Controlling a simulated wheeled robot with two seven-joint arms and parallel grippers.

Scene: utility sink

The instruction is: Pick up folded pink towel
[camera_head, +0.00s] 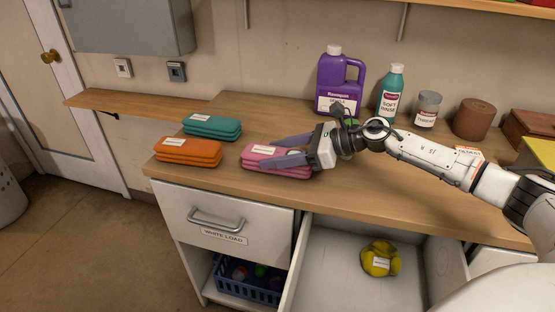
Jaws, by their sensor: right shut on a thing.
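The folded pink towel (262,166) lies on the wooden counter near its front edge, with a white label on top. My right gripper (268,147) reaches in from the right and is shut on the pink towel, with its fingers along the towel's upper right side. I cannot tell whether the towel is lifted off the counter. My left gripper is not in view.
A folded orange towel (188,154) and a folded teal towel (212,130) lie to the left. A purple jug (330,85), a teal bottle (391,88) and a white jar (427,110) stand behind. An open drawer (330,270) below holds a yellow item (380,262).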

